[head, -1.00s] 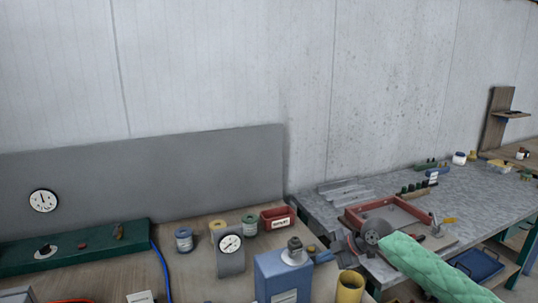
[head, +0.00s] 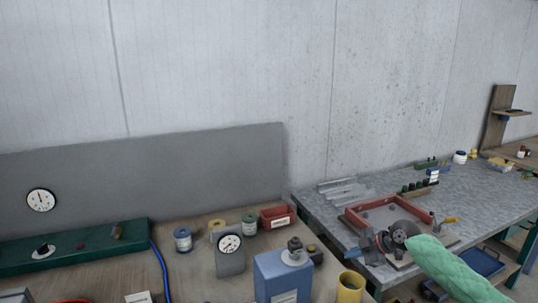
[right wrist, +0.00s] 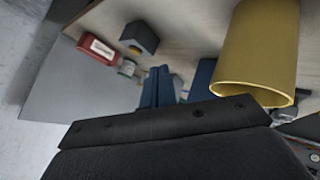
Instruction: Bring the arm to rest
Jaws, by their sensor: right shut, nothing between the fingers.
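My right arm, in a green quilted sleeve (head: 450,270), comes in from the lower right of the head view. My right gripper (head: 366,243) is at its left end, shut and empty. It appears in front of the left edge of the grey bench, to the right of the blue box (head: 283,277) and above the yellow cylinder (head: 350,287). In the right wrist view, a dark part of my own wrist covers the bottom. My left gripper is not in view.
The wooden table holds a dial gauge (head: 229,243), several spools and a red bin (head: 277,217). A red tray (head: 372,208) and small tools lie on the grey bench (head: 315,211). In the right wrist view the yellow cylinder (right wrist: 258,50) looms close.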

